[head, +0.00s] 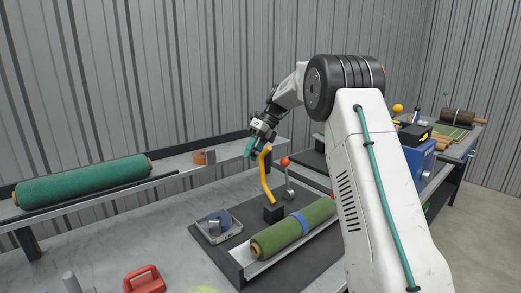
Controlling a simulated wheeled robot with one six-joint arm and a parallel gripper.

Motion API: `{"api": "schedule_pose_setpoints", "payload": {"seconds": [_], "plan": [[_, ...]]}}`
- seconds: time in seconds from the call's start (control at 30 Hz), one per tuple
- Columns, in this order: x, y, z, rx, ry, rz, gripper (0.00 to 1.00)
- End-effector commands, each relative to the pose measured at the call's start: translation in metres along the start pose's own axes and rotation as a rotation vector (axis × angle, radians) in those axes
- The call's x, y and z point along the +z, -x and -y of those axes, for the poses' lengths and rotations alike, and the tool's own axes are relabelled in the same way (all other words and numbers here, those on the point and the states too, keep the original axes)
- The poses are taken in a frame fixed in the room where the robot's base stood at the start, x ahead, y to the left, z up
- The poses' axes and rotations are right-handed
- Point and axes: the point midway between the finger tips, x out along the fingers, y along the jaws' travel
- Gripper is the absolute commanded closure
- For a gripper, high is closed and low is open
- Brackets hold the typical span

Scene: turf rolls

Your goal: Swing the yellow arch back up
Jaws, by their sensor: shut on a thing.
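The yellow arch (265,178) is a bent yellow bar in the middle of the head view. It rises from a black block (273,213) on a dark mat, beside the green turf roll (293,229). Its upper part stands at a slant, with a bend partway up. My gripper (254,150), with teal fingers, is at the arch's upper end and shut on it. The exact contact is small and partly hidden by the fingers.
A lever with a red-orange knob (285,161) stands close right of the arch. A clear tray (219,227) with small parts lies to the left. A long green roll (85,181) rests on the rear shelf. A red-handled item (145,280) lies in front. A blue box (419,161) is at the right.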

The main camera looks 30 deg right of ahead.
Motion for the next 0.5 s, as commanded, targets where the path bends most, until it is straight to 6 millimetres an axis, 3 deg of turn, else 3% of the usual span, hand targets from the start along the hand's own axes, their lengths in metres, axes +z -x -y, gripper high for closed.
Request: {"api": "schedule_pose_setpoints", "payload": {"seconds": [0.5], "plan": [[0.0027, -0.0059, 0.0025, 0.001, 0.001, 0.001, 1.0]]}}
